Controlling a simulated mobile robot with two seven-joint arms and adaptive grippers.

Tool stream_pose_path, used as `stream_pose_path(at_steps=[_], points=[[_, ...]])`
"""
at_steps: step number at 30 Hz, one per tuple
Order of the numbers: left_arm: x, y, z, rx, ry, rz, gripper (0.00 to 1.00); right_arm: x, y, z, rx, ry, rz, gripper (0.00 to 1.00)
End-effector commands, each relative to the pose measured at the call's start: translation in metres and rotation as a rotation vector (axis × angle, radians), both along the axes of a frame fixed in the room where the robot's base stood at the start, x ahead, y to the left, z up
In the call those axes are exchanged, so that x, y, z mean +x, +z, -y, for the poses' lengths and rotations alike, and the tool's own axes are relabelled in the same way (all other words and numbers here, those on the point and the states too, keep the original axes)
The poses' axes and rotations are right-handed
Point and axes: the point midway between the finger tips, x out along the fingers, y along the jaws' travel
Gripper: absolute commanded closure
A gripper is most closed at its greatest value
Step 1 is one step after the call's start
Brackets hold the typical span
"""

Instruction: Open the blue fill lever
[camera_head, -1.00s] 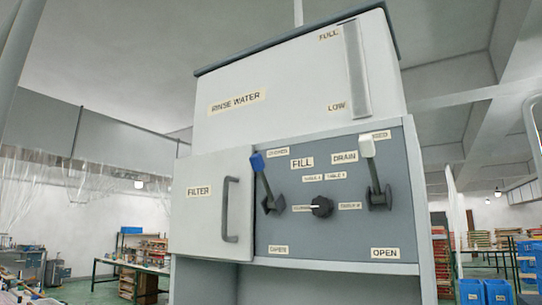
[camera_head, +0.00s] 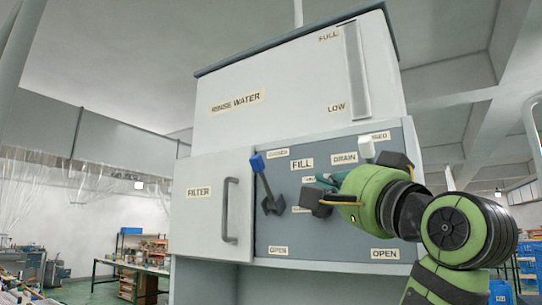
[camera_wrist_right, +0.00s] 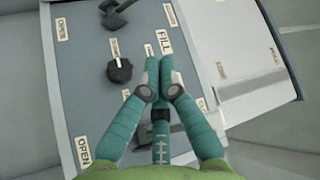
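The fill lever's blue handle (camera_head: 257,163) points up, slightly left, toward the upper label on the grey panel (camera_head: 335,245). Its dark arm runs down to a pivot (camera_head: 272,206) above the lower OPEN label. In the right wrist view only the dark lower part of a lever (camera_wrist_right: 118,18) shows at the top edge; no blue is visible there. My right gripper (camera_head: 325,182) is in front of the panel, right of the fill lever and apart from it. The wrist view shows its teal fingertips (camera_wrist_right: 160,62) together near the FILL label, with nothing between them. My left gripper is not in view.
The drain lever's white handle (camera_head: 367,148) stands up at the right, its lower part behind my right arm. A round black knob (camera_wrist_right: 119,69) sits between the levers. The filter door (camera_head: 200,215) with a vertical handle is left of the panel.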

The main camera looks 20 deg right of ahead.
Motion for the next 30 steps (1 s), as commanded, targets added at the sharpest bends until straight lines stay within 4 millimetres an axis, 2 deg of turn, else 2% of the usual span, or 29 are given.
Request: stream_pose_path(at_steps=[1, 5, 17, 23, 30], points=[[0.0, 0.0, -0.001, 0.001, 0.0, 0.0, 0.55, -0.008, 0.01, 0.0, 0.012, 0.009, 0.019, 1.0], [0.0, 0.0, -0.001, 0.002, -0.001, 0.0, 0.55, -0.019, 0.023, 0.001, 0.03, 0.02, 0.044, 1.0], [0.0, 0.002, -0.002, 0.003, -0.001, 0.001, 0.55, -0.018, 0.026, 0.0, 0.032, 0.021, 0.046, 1.0], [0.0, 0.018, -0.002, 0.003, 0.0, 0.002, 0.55, 0.003, 0.038, -0.002, 0.031, 0.022, 0.041, 1.0], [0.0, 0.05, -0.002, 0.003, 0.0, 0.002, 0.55, 0.051, 0.06, -0.007, 0.03, 0.021, 0.041, 1.0]])
